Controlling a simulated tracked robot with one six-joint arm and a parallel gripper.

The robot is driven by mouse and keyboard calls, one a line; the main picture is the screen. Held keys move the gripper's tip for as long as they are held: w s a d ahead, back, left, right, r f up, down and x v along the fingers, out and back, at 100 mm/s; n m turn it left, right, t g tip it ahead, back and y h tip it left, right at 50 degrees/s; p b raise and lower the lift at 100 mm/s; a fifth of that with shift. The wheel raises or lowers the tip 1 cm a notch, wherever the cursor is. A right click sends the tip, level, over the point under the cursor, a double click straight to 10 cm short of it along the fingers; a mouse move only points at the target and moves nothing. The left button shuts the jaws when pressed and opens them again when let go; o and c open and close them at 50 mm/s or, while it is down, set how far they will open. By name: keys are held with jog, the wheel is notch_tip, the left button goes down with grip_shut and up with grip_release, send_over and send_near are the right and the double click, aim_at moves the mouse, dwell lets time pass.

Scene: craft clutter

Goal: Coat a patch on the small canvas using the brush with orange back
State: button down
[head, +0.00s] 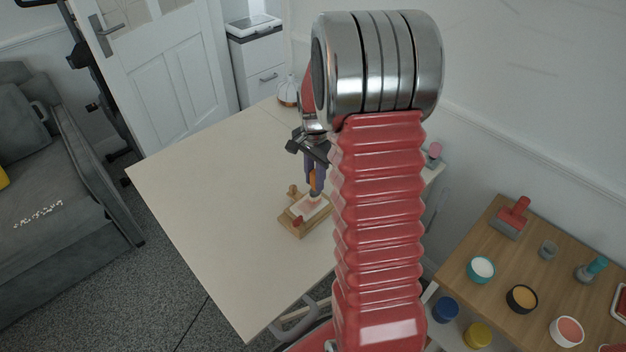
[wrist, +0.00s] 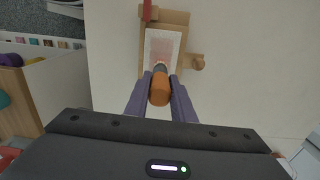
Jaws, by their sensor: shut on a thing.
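The brush with the orange back (wrist: 160,92) is held between the purple fingers of my gripper (wrist: 160,82). In the head view my gripper (head: 314,177) points down at the table, with the orange of the brush showing between its fingers. The brush's far end is over the near edge of the small canvas (wrist: 163,46); I cannot tell whether it touches. The canvas is a pale sheet with a pinkish, speckled area, lying in a light wooden holder (wrist: 178,17). The canvas also shows in the head view (head: 309,206), just below the gripper.
The holder has a wooden knob (wrist: 197,62) and a red part (wrist: 147,10). The pale table (head: 210,190) is clear to the left. A wooden side table (head: 505,265) at right holds several paint pots and a red-handled brush (head: 512,216).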

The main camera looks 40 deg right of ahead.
jog(key=shift+a, duration=0.1)
jog(key=shift+s+a, duration=0.25)
jog(key=shift+a, duration=0.95)
jog(key=shift+s+a, duration=0.2)
jog(key=shift+a, duration=0.95)
jog(key=shift+r, duration=0.1)
notch_tip(320, 180, up, 7)
dwell(0.4)
dwell(0.7)
jog(key=shift+a+f, duration=0.15)
jog(key=shift+f, duration=2.8)
